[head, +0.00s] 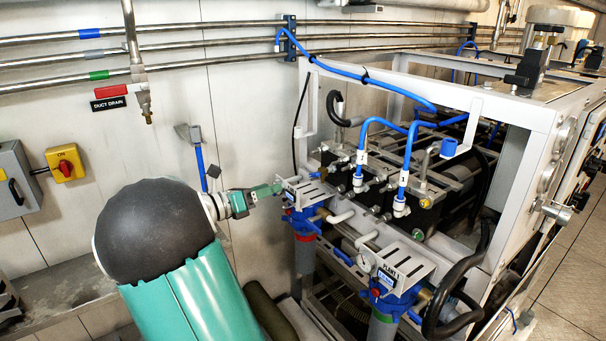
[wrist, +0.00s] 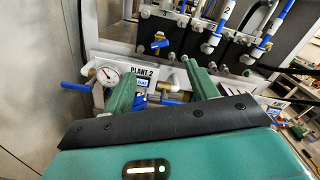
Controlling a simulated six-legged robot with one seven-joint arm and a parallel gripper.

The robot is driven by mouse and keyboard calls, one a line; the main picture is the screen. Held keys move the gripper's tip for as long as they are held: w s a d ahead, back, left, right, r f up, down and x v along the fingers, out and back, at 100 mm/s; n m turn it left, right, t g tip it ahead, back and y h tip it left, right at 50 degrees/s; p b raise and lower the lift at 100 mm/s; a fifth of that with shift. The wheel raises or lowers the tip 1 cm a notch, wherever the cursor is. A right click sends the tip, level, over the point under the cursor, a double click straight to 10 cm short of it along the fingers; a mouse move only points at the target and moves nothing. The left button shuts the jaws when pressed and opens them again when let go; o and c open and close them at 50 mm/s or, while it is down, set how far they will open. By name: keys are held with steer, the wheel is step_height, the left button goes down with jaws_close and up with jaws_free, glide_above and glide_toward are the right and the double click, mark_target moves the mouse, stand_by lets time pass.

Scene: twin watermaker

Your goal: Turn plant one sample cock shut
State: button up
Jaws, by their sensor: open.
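In the head view my gripper (head: 264,191) is at the far bracket (head: 305,188), well to the left of the PLANT 1 plate (head: 390,270). In the wrist view its two green fingers (wrist: 164,88) are apart, with a PLANT 2 plate (wrist: 143,73) between and behind them. A brass cock with a blue lever (wrist: 160,44) stands just beyond the fingertips. Another blue lever (wrist: 75,86) is at the left, by a gauge (wrist: 107,76). A blue lever (head: 342,256) is left of the PLANT 1 plate. I cannot tell which lever is plant one's sample cock.
Blue filter housings (head: 394,302) hang under the brackets. Blue hoses (head: 365,79) arch over the white frame (head: 530,112). A black hose (head: 466,280) loops beside plant 1. A yellow switch (head: 66,163) is on the left wall. Wall below the DUCT DRAIN sign (head: 109,104) is mostly clear.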

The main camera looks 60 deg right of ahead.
mark_target(312, 174)
steer(key=x, duration=1.4)
steer(key=shift+f, duration=0.1)
steer(key=shift+w+d, duration=0.1)
steer(key=c, duration=1)
steer(key=m, duration=0.5)
steer(key=o, duration=1)
